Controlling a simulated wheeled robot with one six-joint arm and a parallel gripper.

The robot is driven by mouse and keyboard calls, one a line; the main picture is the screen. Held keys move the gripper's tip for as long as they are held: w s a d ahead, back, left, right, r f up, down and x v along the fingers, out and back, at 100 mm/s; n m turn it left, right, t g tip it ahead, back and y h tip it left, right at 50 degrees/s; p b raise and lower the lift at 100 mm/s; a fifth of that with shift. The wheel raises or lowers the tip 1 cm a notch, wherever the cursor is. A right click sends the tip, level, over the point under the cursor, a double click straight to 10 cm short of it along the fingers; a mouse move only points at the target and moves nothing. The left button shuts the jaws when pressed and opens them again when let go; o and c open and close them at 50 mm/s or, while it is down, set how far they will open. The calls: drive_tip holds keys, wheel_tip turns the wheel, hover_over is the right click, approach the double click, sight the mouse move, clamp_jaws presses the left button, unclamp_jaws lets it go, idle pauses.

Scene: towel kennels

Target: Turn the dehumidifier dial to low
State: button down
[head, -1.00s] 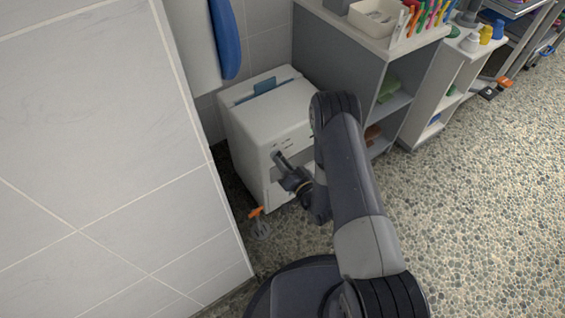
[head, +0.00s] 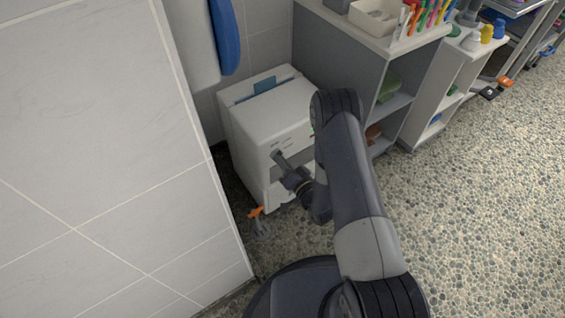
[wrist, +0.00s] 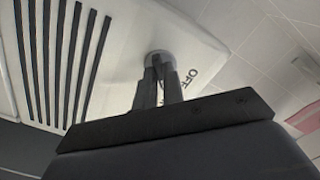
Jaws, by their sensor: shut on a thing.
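The white dehumidifier (head: 266,108) stands in the corner by the tiled wall, with a blue piece in its top. In the wrist view its front (wrist: 118,50) shows dark vent slots at the left. Its round grey dial (wrist: 160,54) sits between the slots and the printed word OFF, which is at the dial's right. My gripper (wrist: 161,68) is shut on the dial, and its fingers cover much of it. In the head view my gripper (head: 277,155) reaches the upper front of the dehumidifier. The dial's pointer and other labels are hidden or unreadable.
A grey shelf unit (head: 340,62) stands close to the right of the dehumidifier. A tiled wall (head: 110,150) is close on the left. An orange-handled thing (head: 256,212) is low in front of the dehumidifier. Open pebbled floor (head: 480,200) lies to the right.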

drive_tip(key=c, duration=1.5)
unclamp_jaws()
drive_tip(key=p+v, duration=0.1)
drive_tip(key=v, duration=1)
drive_tip(key=shift+w, duration=0.1)
drive_tip(key=shift+n, duration=0.5)
drive_tip(key=x, duration=1)
drive_tip(key=shift+w+a, duration=0.3)
